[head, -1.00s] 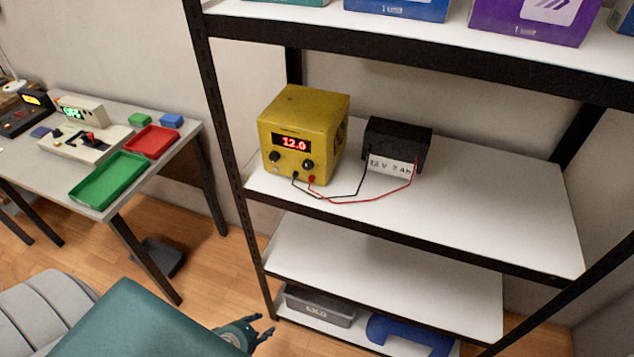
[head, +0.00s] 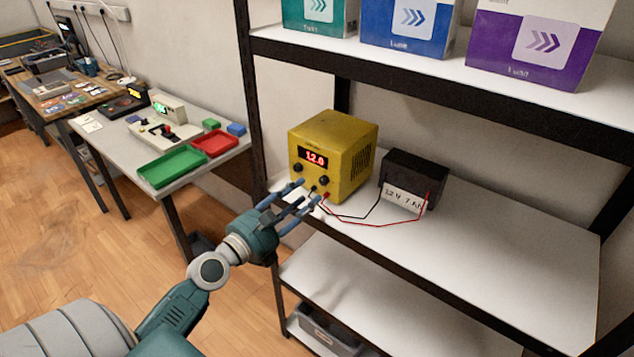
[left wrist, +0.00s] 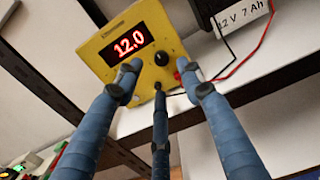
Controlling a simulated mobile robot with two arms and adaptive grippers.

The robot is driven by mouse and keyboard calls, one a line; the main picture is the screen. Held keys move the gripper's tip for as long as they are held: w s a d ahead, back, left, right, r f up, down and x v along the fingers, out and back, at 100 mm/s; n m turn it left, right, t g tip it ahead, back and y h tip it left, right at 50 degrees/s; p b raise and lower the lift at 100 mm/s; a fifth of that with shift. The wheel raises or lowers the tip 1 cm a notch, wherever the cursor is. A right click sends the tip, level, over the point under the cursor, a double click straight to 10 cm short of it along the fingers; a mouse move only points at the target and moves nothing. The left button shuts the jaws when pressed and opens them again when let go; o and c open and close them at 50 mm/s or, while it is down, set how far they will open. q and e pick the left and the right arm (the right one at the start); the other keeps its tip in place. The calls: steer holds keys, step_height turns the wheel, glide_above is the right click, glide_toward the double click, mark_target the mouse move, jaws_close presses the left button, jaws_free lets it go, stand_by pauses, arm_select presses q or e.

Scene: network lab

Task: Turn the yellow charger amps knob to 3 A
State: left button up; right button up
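The yellow charger (head: 333,137) stands on the middle shelf, its red display reading 12.0. Its front has a left dark knob (head: 298,168) and a right dark knob (head: 323,181); I cannot read which is amps. My left gripper (head: 306,193) is open and empty, its fingers spread just in front of the charger's lower front. In the left wrist view its three fingers (left wrist: 160,84) point at the front panel; the right knob (left wrist: 161,59) shows between them, and a finger covers the left knob's area. No finger clearly touches a knob. My right gripper is not in view.
The upper shelf (head: 430,72) overhangs with boxes. The shelf's right part is clear.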

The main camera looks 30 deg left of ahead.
mark_target(322, 182)
arm_select(q)
steer(key=w, duration=0.4)
steer(key=shift+w+d+r+p, duration=0.1)
steer(key=shift+w+d+p, duration=0.2)
steer(key=shift+p, duration=0.05)
steer(key=shift+w, duration=0.65)
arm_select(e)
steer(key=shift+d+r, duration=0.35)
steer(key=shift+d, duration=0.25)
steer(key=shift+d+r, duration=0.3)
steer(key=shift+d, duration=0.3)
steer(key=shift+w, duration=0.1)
arm_select(q)
steer(key=shift+d, duration=0.1)
steer(key=c, duration=1)
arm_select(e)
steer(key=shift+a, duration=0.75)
